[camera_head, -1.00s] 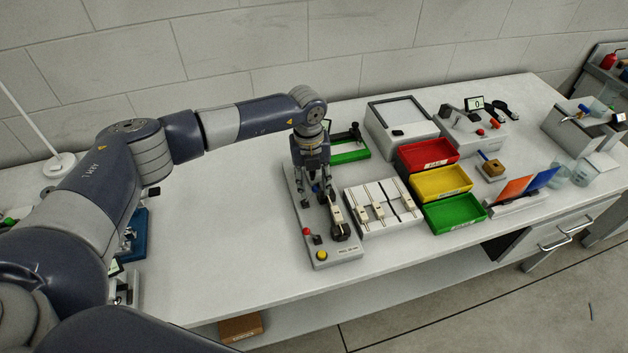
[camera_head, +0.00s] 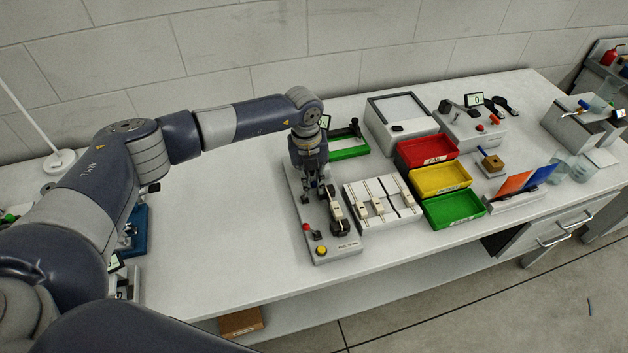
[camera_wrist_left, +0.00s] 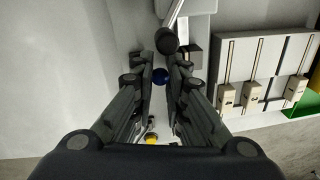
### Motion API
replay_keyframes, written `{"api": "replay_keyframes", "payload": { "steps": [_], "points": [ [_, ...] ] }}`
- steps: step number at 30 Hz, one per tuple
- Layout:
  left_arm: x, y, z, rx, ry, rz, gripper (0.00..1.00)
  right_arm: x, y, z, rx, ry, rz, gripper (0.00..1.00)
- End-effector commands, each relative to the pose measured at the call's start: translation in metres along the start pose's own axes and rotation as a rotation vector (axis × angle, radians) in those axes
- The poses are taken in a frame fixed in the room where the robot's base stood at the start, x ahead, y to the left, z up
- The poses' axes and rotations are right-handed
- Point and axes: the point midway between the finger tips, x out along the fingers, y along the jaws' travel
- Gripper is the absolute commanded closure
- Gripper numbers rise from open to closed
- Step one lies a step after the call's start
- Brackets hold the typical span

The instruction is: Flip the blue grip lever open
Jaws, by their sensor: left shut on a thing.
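The welder fixture (camera_head: 345,250) is a long grey base on the bench, with a red button (camera_head: 307,228) and a yellow button (camera_head: 321,250) at its near end. My left gripper (camera_head: 316,196) points down over the middle of this base. In the left wrist view, a blue rounded knob (camera_wrist_left: 161,76), the visible part of the blue grip lever, sits between the fingertips of my left gripper (camera_wrist_left: 160,80). The gripper is shut on it. The rest of the lever is hidden by the fingers. My right gripper is out of view.
A light panel with sliders (camera_head: 383,220) stands close to the right of the fixture. Red (camera_head: 400,163), yellow (camera_head: 412,188) and green (camera_head: 428,208) bins lie further right. A green-based device (camera_head: 345,153) stands behind. The bench left of the fixture (camera_head: 220,220) is clear.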

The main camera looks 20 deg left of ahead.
Motion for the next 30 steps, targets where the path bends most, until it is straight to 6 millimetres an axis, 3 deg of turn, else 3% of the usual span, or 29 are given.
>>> {"api": "replay_keyframes", "payload": {
  "steps": [11, 30],
  "points": [
    [-0.002, 0.020, 0.002, -0.004, -0.050, -0.233, 1.00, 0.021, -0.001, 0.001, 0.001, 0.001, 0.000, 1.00],
    [0.005, 0.056, -0.004, 0.005, -0.144, -0.774, 1.00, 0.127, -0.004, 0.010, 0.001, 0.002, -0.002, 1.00]
  ]
}}
